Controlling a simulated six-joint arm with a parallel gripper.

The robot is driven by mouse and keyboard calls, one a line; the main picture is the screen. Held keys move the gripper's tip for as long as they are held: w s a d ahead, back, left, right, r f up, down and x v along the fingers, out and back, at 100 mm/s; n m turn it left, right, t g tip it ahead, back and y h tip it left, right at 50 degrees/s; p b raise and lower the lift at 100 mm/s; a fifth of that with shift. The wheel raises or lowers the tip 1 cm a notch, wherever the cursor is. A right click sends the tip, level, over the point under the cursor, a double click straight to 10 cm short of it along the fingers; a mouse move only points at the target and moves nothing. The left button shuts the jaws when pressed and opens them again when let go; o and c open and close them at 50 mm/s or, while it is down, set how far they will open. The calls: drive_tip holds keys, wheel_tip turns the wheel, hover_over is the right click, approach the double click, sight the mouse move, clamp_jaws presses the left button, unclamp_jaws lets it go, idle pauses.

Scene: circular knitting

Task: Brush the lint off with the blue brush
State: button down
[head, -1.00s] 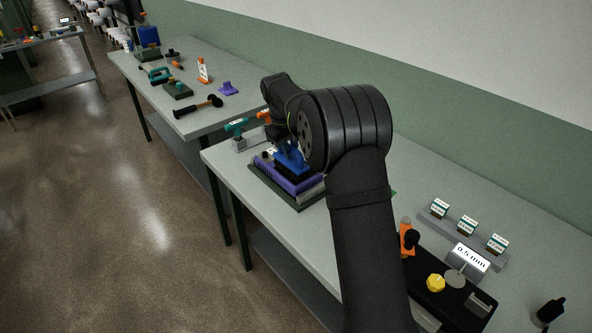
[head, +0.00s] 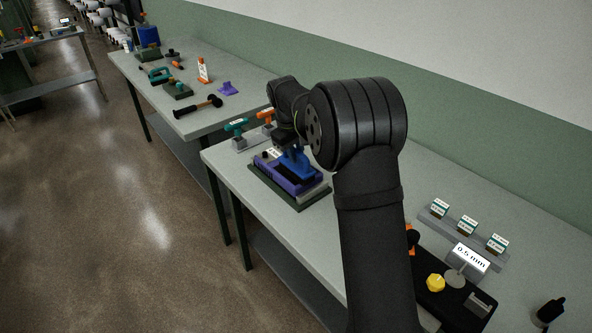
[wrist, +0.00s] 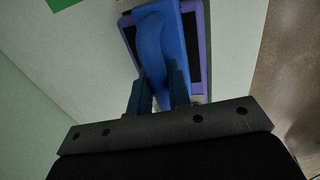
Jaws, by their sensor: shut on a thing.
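My gripper (wrist: 160,92) is shut on the blue brush (wrist: 155,38), gripping its handle in the wrist view. In the head view the blue brush (head: 296,163) is over the purple-framed block (head: 274,173), on its right part. The block has a dark top and sits on a dark green base (head: 300,206). In the wrist view the purple frame (wrist: 206,50) and dark surface show on both sides of the brush. I cannot tell whether the bristles touch the surface. No lint can be made out; the brush and my arm cover part of the block.
Teal-handled (head: 236,126) and orange-handled (head: 266,116) tools stand in a grey holder just behind the block. To the right are a black tray with a yellow knob (head: 435,283), a "0.5 mm" sign (head: 468,258) and a rack of small labelled boxes (head: 467,226).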

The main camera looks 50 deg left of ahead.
drive_tip(key=shift+a, duration=1.3)
drive_tip(key=shift+w+d, duration=1.1)
drive_tip(key=shift+d, duration=0.25)
drive_tip(key=shift+r, duration=2.5)
